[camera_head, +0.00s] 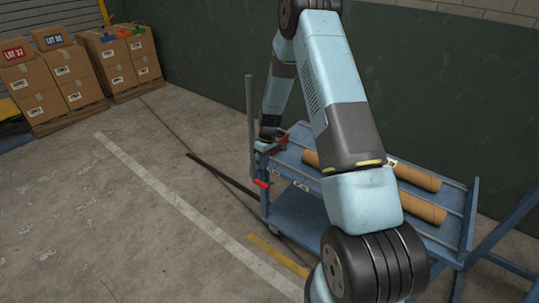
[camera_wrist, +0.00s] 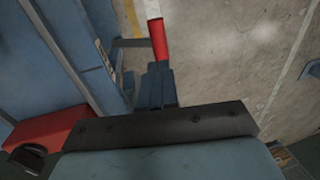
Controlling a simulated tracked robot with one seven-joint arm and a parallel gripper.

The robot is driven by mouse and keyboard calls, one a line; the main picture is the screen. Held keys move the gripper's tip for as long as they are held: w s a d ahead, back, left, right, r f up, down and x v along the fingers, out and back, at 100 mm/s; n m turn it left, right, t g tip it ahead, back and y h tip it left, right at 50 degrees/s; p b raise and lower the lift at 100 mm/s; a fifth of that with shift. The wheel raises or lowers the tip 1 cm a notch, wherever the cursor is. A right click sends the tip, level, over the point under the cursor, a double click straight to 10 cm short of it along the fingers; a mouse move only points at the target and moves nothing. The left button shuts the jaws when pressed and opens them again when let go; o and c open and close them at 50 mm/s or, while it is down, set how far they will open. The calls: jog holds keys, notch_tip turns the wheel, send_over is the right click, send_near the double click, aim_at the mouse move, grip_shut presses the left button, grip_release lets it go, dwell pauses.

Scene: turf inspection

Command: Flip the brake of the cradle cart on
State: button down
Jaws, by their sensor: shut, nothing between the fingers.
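The blue cradle cart (camera_head: 300,215) stands against the dark wall, partly hidden behind my arm, with brown tubes (camera_head: 418,176) lying on its top. A lever with a red grip (camera_head: 263,183) sticks out at the cart's left end. In the wrist view a red grip (camera_wrist: 160,42) with a pale shaft lies just beyond my fingertips; whether they touch I cannot tell. My gripper (camera_wrist: 157,70) is shut and empty. In the head view my gripper (camera_head: 266,147) is small and partly hidden at the cart's left end, above the red grip.
A red part (camera_head: 283,141) sits by the cart's upper left corner; a red block (camera_wrist: 45,140) shows at the wrist view's lower left. A grey post (camera_head: 250,120) rises beside the cart. Boxes on pallets (camera_head: 48,85) stand far left. The floor left of the cart is open.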

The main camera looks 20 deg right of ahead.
aim_at(261, 182)
jog(key=f, duration=0.4)
jog(key=a+f, duration=0.1)
jog(key=f, duration=0.1)
jog(key=shift+s+f, duration=0.4)
